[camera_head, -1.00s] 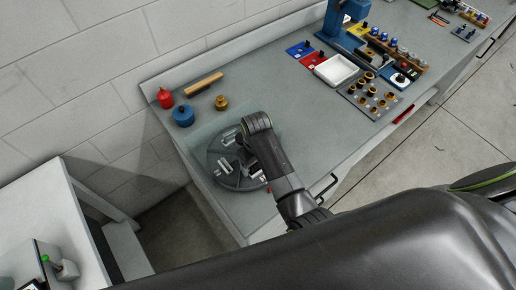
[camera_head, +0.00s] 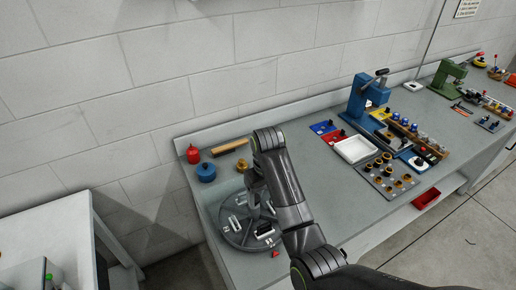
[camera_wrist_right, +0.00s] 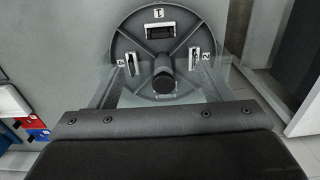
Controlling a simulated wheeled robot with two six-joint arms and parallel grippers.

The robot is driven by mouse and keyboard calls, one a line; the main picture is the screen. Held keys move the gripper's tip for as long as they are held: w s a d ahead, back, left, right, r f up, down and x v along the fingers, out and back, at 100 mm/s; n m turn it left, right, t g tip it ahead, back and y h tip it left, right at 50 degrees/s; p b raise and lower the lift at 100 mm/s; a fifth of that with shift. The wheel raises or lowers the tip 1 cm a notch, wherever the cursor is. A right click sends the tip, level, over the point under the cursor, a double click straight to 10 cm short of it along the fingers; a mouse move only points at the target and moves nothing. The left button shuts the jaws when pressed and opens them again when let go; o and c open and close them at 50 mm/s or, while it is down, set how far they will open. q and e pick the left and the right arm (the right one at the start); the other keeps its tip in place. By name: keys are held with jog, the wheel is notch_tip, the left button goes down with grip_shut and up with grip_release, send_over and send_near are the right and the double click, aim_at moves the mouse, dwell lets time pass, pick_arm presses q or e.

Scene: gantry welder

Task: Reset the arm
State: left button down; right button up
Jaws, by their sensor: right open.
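My right arm comes in from the lower right of the head view. Its right gripper (camera_head: 252,203) points down beside and above a round grey fixture disc (camera_head: 229,236) on the bench; the fingertips are mostly hidden there. In the right wrist view the disc (camera_wrist_right: 128,38) lies ahead, with numbered slots holding metal pieces and a dark central knob (camera_wrist_right: 163,84). The see-through fingers of the right gripper (camera_wrist_right: 163,88) are spread wide, with nothing held between them. My left gripper is in neither view.
The grey bench (camera_head: 318,207) runs along a block wall. A red container (camera_head: 193,154) and a blue one (camera_head: 206,173) stand behind the disc. A blue press (camera_head: 362,100), a white tray (camera_head: 356,150) and a part plate (camera_head: 372,181) stand to the right. A white table (camera_head: 50,235) is at left.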

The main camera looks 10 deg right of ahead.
jog(key=s+d+f+m+t, duration=0.1)
jog(key=s+d+f+m, duration=0.1)
jog(key=s+d+f, duration=0.45)
jog(key=s+d+f+m+t, duration=0.1)
jog(key=s+d+f+m, duration=0.15)
jog(key=s+d, duration=0.6)
jog(key=s+d+r+t+h, duration=0.15)
jog(key=s+d, duration=0.25)
jog(key=s, duration=0.5)
jog(key=s+d+r+h, duration=0.1)
jog(key=s+d+r, duration=0.2)
jog(key=s, duration=0.6)
notch_tip(320, 180, down, 32)
jog(key=d+g+y+b, duration=0.1)
jog(key=d+b, duration=0.1)
jog(key=b, duration=0.6)
jog(key=s+f+b, duration=0.2)
jog(key=s+f, duration=0.3)
jog(key=f, duration=0.3)
jog(key=s+a+f+g+b, duration=0.1)
jog(key=s+f+b, duration=0.1)
jog(key=s+f, duration=0.3)
jog(key=s+f+b, duration=0.2)
jog(key=s+f, duration=0.3)
jog(key=f, duration=0.5)
jog(key=shift+a+f, duration=0.2)
jog(key=shift+f, duration=0.15)
jog(key=shift+m+y, duration=0.25)
